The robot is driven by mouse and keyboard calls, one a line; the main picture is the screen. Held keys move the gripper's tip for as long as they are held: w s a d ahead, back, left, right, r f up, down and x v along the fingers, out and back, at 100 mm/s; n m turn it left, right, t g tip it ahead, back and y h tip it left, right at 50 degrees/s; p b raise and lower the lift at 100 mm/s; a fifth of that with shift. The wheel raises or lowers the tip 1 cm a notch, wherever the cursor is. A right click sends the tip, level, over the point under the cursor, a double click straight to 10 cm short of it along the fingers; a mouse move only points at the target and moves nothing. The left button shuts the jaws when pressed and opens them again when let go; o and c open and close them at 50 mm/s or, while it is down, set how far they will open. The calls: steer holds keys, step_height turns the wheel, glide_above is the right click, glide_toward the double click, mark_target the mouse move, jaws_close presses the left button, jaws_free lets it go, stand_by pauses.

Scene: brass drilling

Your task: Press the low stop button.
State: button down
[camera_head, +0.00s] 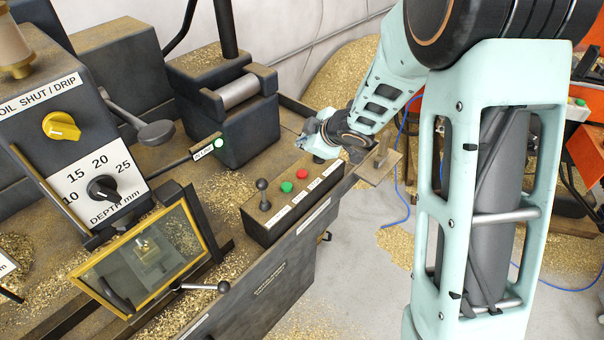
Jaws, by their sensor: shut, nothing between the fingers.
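A low control box (285,230) stands at the bench's front edge in the middle of the view. On its top are a red button (302,174), a green button (287,187) and a black-knobbed lever (264,194). The small labels beside them are too small to read, so I cannot confirm which control is the low stop. My gripper (311,141) is shut and empty. In the picture it is above and slightly right of the red button, near the box's far end. It appears apart from the button, but its exact height is unclear.
A machine with a yellow knob (61,126), depth dial (103,189) and yellow-framed guard (145,260) stands left. A ball-ended handle (222,287) juts out near the front. Brass chips litter bench and floor.

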mark_target(303, 174)
steer(key=shift+f+b, duration=3.8)
steer(key=shift+f, duration=0.35)
steer(key=shift+f+b, duration=0.3)
steer(key=shift+f, duration=0.1)
steer(key=shift+f+b, duration=0.4)
steer(key=shift+f, duration=0.1)
steer(key=shift+r, duration=0.15)
steer(key=shift+r+p, duration=0.8)
steer(key=shift+p, duration=0.2)
step_height(303, 174, up, 5)
steer(key=p, duration=0.5)
steer(key=shift+r, duration=0.1)
